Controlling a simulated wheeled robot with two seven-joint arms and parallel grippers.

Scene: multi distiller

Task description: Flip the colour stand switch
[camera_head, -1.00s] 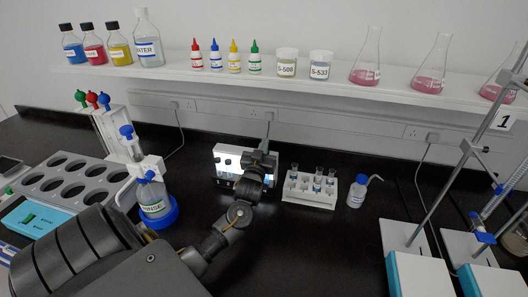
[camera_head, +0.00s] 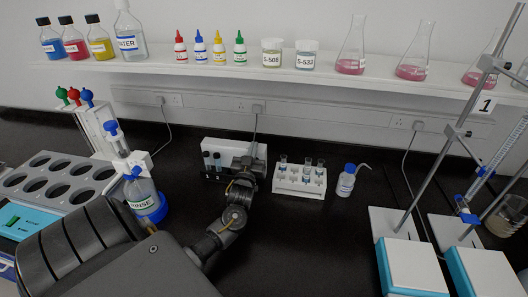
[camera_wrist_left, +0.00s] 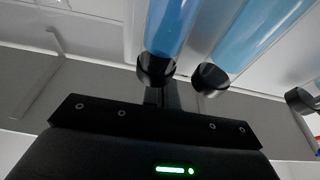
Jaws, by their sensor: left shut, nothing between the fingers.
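The colour stand (camera_head: 228,145) is a white box against the back wall, holding small dark-capped vials (camera_head: 207,159) at its left front. Its panel looks unlit and grey. My left gripper (camera_head: 246,162) is at the right part of the stand's front and hides that part, including the switch; I cannot tell whether they touch. In the left wrist view the gripper (camera_wrist_left: 160,95) is shut with nothing held, close to blue-filled vials with black caps (camera_wrist_left: 212,78). My right gripper is not in view.
A white vial rack (camera_head: 300,180) and a small wash bottle (camera_head: 347,180) stand right of my gripper. The rinse bottle (camera_head: 142,190) stands left, near my arm. White-and-teal stand bases (camera_head: 415,268) are at the right. The black bench between is clear.

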